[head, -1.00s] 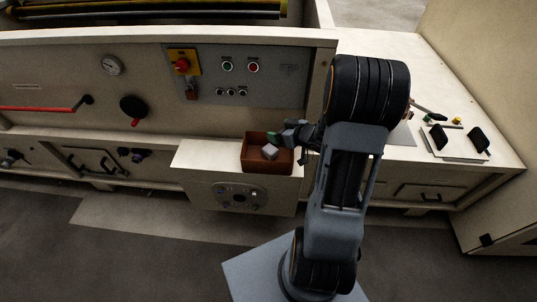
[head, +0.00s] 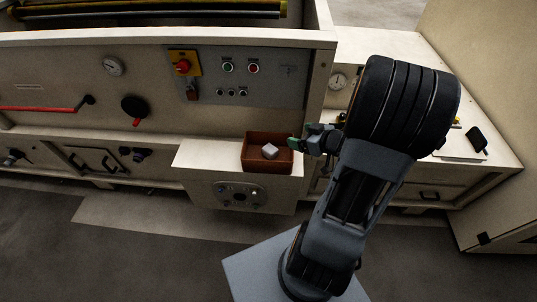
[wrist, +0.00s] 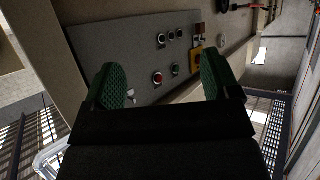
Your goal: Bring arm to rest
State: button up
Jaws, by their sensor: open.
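My gripper (head: 300,143) is at the right edge of the reddish-brown box in the head view, close to its rim; whether it touches cannot be told. In the wrist view my gripper (wrist: 160,82) shows two green finger pads wide apart with nothing between them. My arm reaches up from its base and bends over at the dark elbow, right of the box. The wrist camera looks toward the grey control panel (wrist: 142,45), seen turned on its side.
The brown box (head: 254,167) stands on a pale ledge and holds a light grey block (head: 269,151). The control panel (head: 271,86) with buttons and a red knob (head: 182,66) is behind. A plate with black handles (head: 476,140) lies on the right counter, partly hidden by my arm.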

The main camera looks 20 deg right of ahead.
jog(key=s+d+f+m+g+h, duration=0.1)
jog(key=s+d+m+g+h, duration=0.55)
jog(key=d+h, duration=0.3)
jog(key=s+a+r+y, duration=0.1)
jog(key=a+r, duration=0.2)
jog(key=a, duration=0.5)
jog(key=a+r+n+g+y, duration=0.1)
jog(key=a+r+y, duration=0.1)
jog(key=a, duration=0.7)
jog(key=s+a+r+n+g+y, duration=0.1)
jog(key=a+r+y, duration=0.1)
jog(key=a+r, duration=0.3)
jog(key=a, duration=0.3)
jog(key=shift+s+a, duration=0.3)
jog(key=shift+s, duration=0.05)
